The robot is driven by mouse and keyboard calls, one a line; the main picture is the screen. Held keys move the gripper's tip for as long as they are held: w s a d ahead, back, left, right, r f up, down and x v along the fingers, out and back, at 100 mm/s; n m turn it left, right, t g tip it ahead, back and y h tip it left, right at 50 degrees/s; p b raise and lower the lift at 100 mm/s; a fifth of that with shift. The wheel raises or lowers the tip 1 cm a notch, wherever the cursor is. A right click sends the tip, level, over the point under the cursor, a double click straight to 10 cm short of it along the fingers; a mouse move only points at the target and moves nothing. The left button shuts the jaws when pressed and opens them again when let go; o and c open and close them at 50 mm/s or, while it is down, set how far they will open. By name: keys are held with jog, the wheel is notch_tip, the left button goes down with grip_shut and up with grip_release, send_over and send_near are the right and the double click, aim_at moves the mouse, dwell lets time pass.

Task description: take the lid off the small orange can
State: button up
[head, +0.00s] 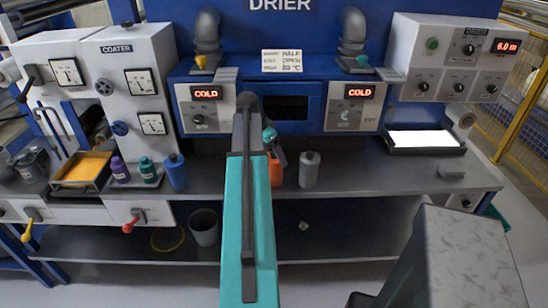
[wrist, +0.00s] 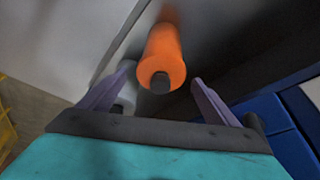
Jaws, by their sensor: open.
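The small orange can (wrist: 163,50) shows in the wrist view, ahead of and between the fingers of my gripper (wrist: 162,74). Its dark round lid (wrist: 160,82) is on the end facing the camera. My gripper is open, with one finger on each side of the can in the picture, and I see no contact. How far the fingertips are from the lid is hard to tell. In the head view the orange can (head: 276,172) stands on the bench, partly hidden behind my arm; its lid is hard to make out there.
A grey can (head: 309,170) stands just right of the orange can. A blue bottle (head: 175,172), a green bottle (head: 148,170), a purple bottle (head: 120,169) and an orange-filled tray (head: 57,190) are to the left. The drier front (head: 290,101) rises behind. The bench right of the grey can is mostly clear.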

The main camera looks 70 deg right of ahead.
jog(key=c, duration=1)
jog(key=shift+r, duration=0.2)
jog(key=shift+r+b, duration=0.7)
jog(key=shift+r, duration=0.6)
jog(key=shift+a+r, duration=0.1)
jog(key=shift+r, duration=0.15)
jog(key=w+a+b, duration=0.1)
jog(key=a, duration=0.4)
jog(key=w+a+r+b, duration=0.1)
jog(key=w+a, duration=0.1)
jog(key=a, duration=0.3)
jog(key=w+a+b, duration=0.1)
jog(key=w+a, duration=0.1)
jog(key=a, duration=0.3)
jog(key=shift+w+r+b, duration=0.2)
jog(key=shift+r+b, duration=0.05)
jog(key=shift+b, duration=0.15)
jog(key=shift+d, duration=0.1)
